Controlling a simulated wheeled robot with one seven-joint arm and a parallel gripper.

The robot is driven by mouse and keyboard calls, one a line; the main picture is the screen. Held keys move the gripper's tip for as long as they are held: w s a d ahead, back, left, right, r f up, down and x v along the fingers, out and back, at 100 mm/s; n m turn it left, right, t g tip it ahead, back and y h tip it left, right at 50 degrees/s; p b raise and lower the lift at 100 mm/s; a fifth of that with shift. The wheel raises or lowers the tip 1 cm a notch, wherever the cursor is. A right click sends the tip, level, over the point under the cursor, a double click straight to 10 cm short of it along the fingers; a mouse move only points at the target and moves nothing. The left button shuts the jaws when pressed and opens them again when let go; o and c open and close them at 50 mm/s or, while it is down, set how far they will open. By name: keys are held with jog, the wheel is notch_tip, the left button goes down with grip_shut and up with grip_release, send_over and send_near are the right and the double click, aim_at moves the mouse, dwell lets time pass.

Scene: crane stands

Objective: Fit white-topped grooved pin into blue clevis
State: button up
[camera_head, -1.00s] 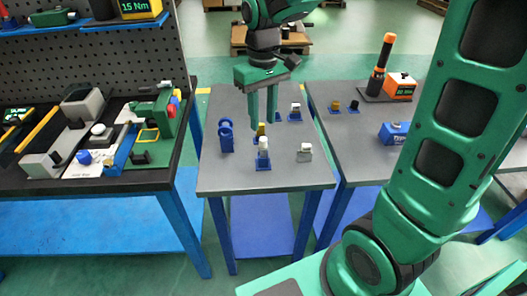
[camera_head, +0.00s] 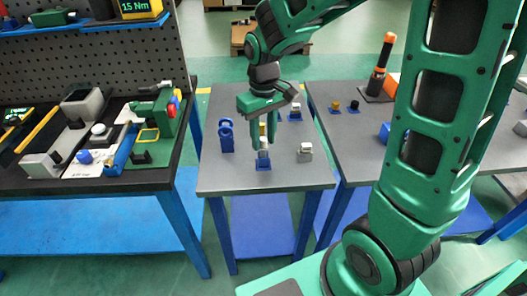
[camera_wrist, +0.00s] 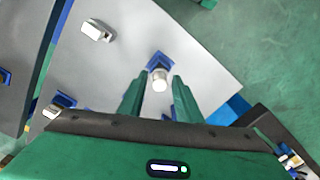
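The white-topped pin (camera_head: 263,158) stands upright in a blue base (camera_head: 263,167) near the front of the middle table. My gripper (camera_head: 267,148) points down right at the pin's top. In the wrist view the pin's white top (camera_wrist: 160,84) shows between the two green fingertips of my gripper (camera_wrist: 160,88), with a gap on each side. The fingers are open. The pin's grooves cannot be made out. The blue clevis (camera_head: 226,136) stands upright to the left of the pin, apart from my gripper, in the head view. I cannot make it out in the wrist view.
A white-and-grey block (camera_head: 305,152) stands right of the pin; it also shows in the wrist view (camera_wrist: 98,30). Another white-topped piece (camera_head: 295,111) stands behind. The cluttered black bench (camera_head: 150,181) is at left. The table's front strip (camera_head: 235,182) is clear.

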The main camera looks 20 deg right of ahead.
grip_shut()
jog(key=shift+r, duration=0.15)
jog(key=shift+w+r, duration=0.1)
jog(key=shift+r, duration=3.25)
